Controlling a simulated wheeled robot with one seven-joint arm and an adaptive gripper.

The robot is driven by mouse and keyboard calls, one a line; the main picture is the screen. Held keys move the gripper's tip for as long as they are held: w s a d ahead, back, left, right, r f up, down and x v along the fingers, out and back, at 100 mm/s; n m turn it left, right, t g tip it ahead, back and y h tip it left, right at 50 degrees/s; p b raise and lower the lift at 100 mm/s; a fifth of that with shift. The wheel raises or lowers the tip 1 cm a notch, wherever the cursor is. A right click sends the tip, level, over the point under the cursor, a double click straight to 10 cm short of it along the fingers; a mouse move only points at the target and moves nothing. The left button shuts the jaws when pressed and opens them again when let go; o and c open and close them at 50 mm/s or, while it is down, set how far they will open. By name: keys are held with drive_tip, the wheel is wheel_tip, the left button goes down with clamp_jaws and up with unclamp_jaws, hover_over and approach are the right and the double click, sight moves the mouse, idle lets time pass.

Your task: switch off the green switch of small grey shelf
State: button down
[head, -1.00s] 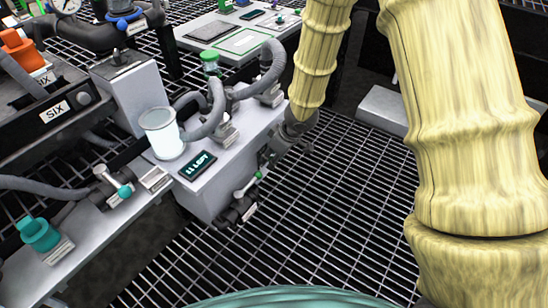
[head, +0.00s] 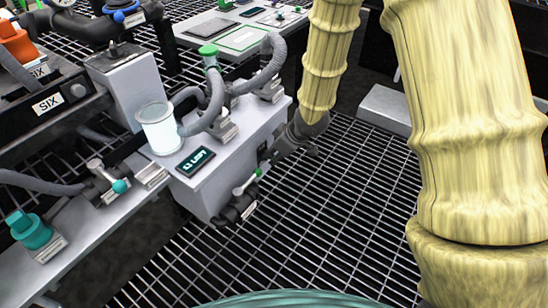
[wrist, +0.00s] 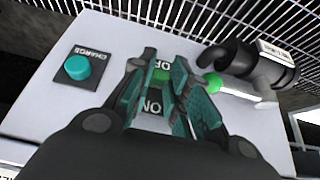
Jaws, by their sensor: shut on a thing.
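The small grey shelf (head: 222,180) is a pale box left of my arm in the head view. In the wrist view its panel (wrist: 115,35) fills most of the picture. The green switch (wrist: 161,75) shows between my gripper's (wrist: 162,82) teal fingers, which are shut on it. An OFF label (wrist: 164,62) lies just beyond it and an ON label (wrist: 153,105) nearer the palm, both partly covered. In the head view my gripper (head: 282,146) is at the shelf's right side, and the switch is hidden there.
A teal CHARGE button (wrist: 77,67) is left of my fingers. A dark valve (wrist: 255,70) with a green-tipped white lever is close on the right; this valve also shows in the head view (head: 236,208). A white canister (head: 159,130), grey hoses (head: 212,105) and a small display (head: 196,161) sit on top.

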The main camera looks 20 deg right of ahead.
drive_tip(key=shift+s+d+f+t+y+b, duration=0.15)
drive_tip(key=shift+f+t+y+b, duration=0.45)
drive_tip(key=shift+t+y, duration=0.4)
drive_tip(key=shift+d+f+t+y+b, duration=0.1)
drive_tip(key=shift+f+t+y+b, duration=0.6)
drive_tip(key=shift+t, duration=0.5)
drive_tip(key=shift+s+d+f+t+y+b, duration=0.15)
drive_tip(key=shift+f+t+y+b, duration=0.4)
drive_tip(key=shift+t+y, duration=0.45)
drive_tip(key=shift+w, duration=0.1)
drive_tip(key=c, duration=1.4)
unclamp_jaws()
drive_tip(key=shift+o, duration=0.2)
drive_tip(key=shift+a, duration=0.1)
drive_tip(key=v, duration=1.2)
drive_tip(key=shift+f, duration=0.2)
